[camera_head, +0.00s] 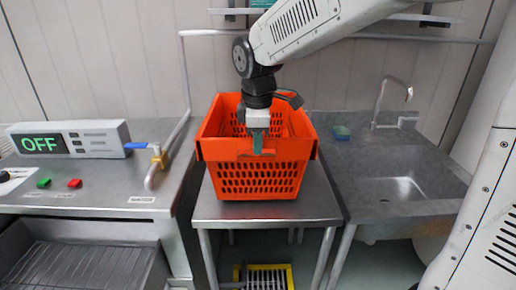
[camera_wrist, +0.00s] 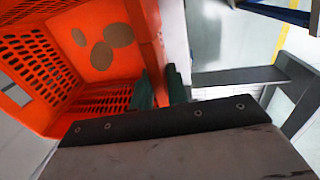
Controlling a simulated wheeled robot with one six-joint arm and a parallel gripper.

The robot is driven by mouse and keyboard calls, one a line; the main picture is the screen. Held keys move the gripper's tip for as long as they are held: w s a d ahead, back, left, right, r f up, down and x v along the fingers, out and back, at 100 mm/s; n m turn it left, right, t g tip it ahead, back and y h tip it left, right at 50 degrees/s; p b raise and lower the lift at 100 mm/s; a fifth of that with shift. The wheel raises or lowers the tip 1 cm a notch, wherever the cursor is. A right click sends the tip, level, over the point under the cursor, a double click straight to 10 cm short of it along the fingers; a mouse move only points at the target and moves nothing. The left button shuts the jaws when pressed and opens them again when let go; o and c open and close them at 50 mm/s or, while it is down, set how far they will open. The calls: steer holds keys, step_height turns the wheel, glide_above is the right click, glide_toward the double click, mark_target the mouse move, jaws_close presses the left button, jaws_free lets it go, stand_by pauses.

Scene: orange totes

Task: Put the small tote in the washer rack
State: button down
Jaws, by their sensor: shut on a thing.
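The orange tote (camera_head: 260,180), with slotted walls, stands upright on the steel table in the middle of the head view. I cannot tell whether its base bears fully on the table. My gripper (camera_head: 257,145) points down at the tote's near wall and is shut on its rim. In the wrist view, the green fingers (camera_wrist: 160,90) have the tote's wall between them, and the tote's inside (camera_wrist: 60,60) shows empty at the left, with round tan patches. A grey ribbed rack (camera_head: 75,268) sits low at the left, partly cut off.
A control panel (camera_head: 66,140) reading OFF stands on the left counter, with green and red buttons and a blue-handled valve (camera_head: 145,147) with piping. The steel table (camera_head: 215,212) has little bare top. A sink (camera_head: 400,190) is at right. A yellow-framed grate (camera_head: 268,278) lies below.

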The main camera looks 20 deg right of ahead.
step_height(320, 180, down, 2)
steer(key=c, duration=1.4)
jaws_free()
steer(key=r, duration=0.4)
steer(key=s+r, duration=0.1)
steer(key=r, duration=0.7)
steer(key=shift+s+a, duration=0.2)
steer(key=shift+s, duration=0.2)
